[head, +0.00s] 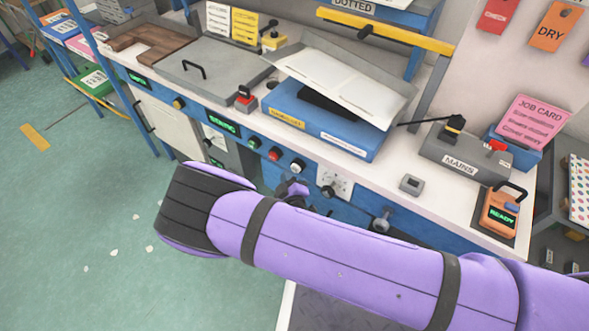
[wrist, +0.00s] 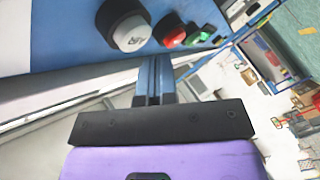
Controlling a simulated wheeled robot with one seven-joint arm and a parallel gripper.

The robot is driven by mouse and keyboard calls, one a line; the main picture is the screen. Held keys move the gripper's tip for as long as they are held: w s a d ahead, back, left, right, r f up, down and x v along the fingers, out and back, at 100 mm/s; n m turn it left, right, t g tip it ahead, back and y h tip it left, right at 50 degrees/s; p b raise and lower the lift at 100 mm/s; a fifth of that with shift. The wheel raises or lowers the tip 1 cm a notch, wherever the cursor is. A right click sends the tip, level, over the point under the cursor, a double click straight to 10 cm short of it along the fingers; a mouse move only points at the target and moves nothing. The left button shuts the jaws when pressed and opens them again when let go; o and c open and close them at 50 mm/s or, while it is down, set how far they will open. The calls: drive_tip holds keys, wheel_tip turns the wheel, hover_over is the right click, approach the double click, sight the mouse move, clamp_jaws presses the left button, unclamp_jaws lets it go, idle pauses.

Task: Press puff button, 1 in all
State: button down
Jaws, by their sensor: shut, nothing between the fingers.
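A pale grey-white round button with small dark marking (wrist: 132,32) stands out from the blue panel in the wrist view. It is likely the puff button, but I cannot read its label surely. It also shows in the head view (head: 297,165), at the right end of a row with a red button (head: 275,153) and a green button (head: 253,142). My gripper (wrist: 153,66) is shut and empty, its fingertips pointing at the blue panel just below and right of the white button in the wrist view, apart from it. In the head view my purple arm hides most of the gripper.
The blue panel (wrist: 62,28) runs along the bench front. A dark knob (head: 327,191) on a white plate sits right of the buttons, and a metal knob (head: 381,222) further right. The white bench top (head: 345,160) holds a blue press (head: 330,130).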

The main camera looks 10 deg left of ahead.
drive_tip(key=shift+w, duration=0.15)
drive_tip(key=shift+w+d, duration=0.15)
drive_tip(key=shift+w, duration=0.1)
drive_tip(key=shift+w+d, duration=0.25)
drive_tip(key=shift+w, duration=0.3)
idle(0.9)
drive_tip(key=shift+s+a, duration=0.1)
drive_tip(key=shift+s, duration=0.1)
drive_tip(key=shift+s+a, duration=0.25)
drive_tip(key=shift+s, duration=0.5)
drive_tip(key=shift+s+a, duration=0.1)
drive_tip(key=shift+s+a, duration=0.3)
drive_tip(key=shift+s, duration=0.45)
drive_tip(key=shift+s+a, duration=0.3)
drive_tip(key=shift+s, duration=0.4)
drive_tip(key=shift+s+a, duration=0.3)
drive_tip(key=shift+s, duration=0.45)
